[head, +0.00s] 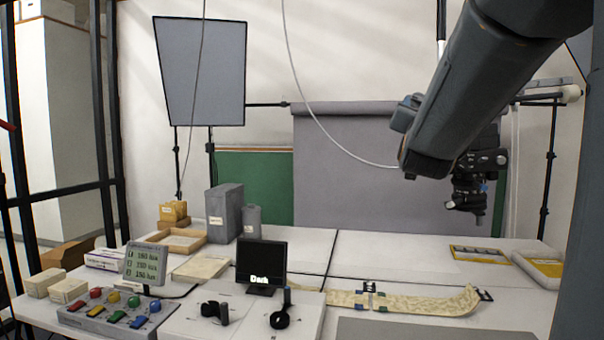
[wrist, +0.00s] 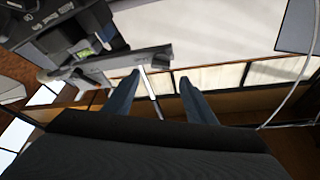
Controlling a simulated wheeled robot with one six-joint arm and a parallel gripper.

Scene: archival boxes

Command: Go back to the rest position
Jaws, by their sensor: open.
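My gripper (wrist: 160,82) shows in the wrist view with its two blue-grey fingers spread apart and nothing between them. In the head view my arm reaches in from the upper right, and the wrist end hangs in the air above the right part of the white table (head: 400,262). The fingers cannot be made out clearly there. The gripper touches nothing that I can see.
A button panel (head: 115,312), a small screen reading "Dark" (head: 261,264) and grey boxes (head: 225,213) stand on the table's left half. A beige strip (head: 425,302) lies front centre. A yellow-edged tray (head: 480,254) lies right. A softbox (head: 200,72) stands behind.

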